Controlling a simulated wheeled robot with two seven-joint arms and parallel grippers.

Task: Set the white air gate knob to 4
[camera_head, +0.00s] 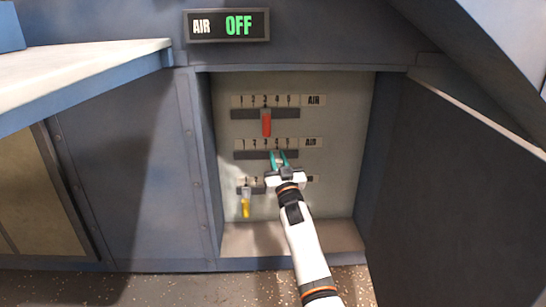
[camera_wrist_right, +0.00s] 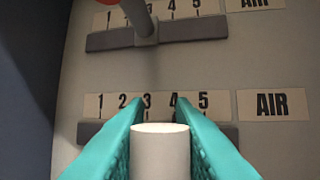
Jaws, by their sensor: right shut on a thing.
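The white air gate knob (camera_wrist_right: 160,150) is between the teal fingers of my right gripper (camera_wrist_right: 160,115), which is shut on it. In the wrist view the knob's end appears below the gap between 3 and 4 on its 1-to-5 scale (camera_wrist_right: 147,104); its stem is hidden, so I cannot tell its exact setting. In the head view my right gripper (camera_head: 279,160) is at the middle slot (camera_head: 248,155), near the 4, and hides the knob. My left gripper is not in view.
A red knob (camera_head: 266,123) is at the top slot, near 3. A yellow knob (camera_head: 245,206) hangs at the lower slot, near its left end. The recess has blue side walls and an open dark panel (camera_head: 460,190) at right. A sign (camera_head: 227,25) above reads AIR OFF.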

